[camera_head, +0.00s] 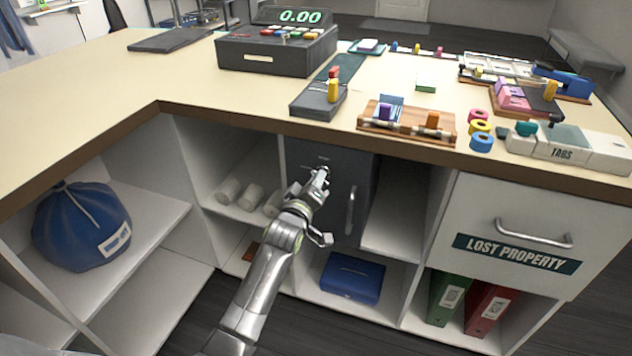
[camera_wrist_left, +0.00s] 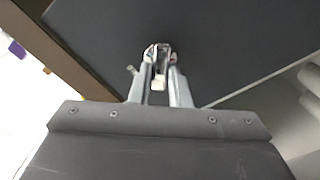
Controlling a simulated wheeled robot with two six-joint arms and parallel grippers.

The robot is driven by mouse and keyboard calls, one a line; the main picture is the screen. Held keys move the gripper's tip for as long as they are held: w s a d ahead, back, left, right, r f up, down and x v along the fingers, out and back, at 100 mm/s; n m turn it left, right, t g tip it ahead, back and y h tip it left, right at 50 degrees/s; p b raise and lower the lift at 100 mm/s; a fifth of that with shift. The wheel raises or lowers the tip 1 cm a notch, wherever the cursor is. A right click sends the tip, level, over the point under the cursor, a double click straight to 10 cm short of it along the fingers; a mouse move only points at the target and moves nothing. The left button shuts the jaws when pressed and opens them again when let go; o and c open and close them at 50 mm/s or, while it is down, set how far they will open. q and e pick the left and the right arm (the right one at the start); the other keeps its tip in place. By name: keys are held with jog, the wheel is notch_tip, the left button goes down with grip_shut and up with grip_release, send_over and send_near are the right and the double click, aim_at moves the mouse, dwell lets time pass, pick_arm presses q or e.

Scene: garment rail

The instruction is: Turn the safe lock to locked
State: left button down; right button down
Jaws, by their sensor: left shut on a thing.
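The dark grey safe (camera_head: 335,158) sits in the counter's shelving, its door closed, with a vertical bar handle (camera_head: 351,210) on the door's right part. My left gripper (camera_head: 321,175) reaches the door's upper middle, left of the handle. It is shut on the small metallic safe lock (camera_wrist_left: 160,53), which shows between the fingertips (camera_wrist_left: 160,72) in the left wrist view. The fingers hide much of the lock in the head view, and I cannot tell which way it is turned. My right gripper is out of view.
The counter top (camera_head: 200,85) overhangs the safe. White rolls (camera_head: 250,197) lie on the shelf to its left, and a blue box (camera_head: 352,278) sits below. The lost property drawer (camera_head: 540,210) with its handle is at the right. Open floor (camera_head: 190,320) lies in front.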

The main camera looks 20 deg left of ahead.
pick_arm(q)
jog(key=shift+a+f+n+b, duration=0.1)
jog(key=shift+n+b, duration=0.1)
jog(key=shift+n, duration=1.75)
jog(key=shift+f+n+b, duration=0.1)
jog(key=shift+n+b, duration=0.1)
jog(key=shift+n, duration=1.75)
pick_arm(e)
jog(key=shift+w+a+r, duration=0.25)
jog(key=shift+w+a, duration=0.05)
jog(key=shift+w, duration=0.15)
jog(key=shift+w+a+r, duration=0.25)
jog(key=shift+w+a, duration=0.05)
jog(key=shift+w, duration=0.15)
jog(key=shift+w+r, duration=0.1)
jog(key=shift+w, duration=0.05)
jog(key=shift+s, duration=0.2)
pick_arm(q)
jog(key=c, duration=1.4)
grip_release()
jog(key=shift+o, duration=0.2)
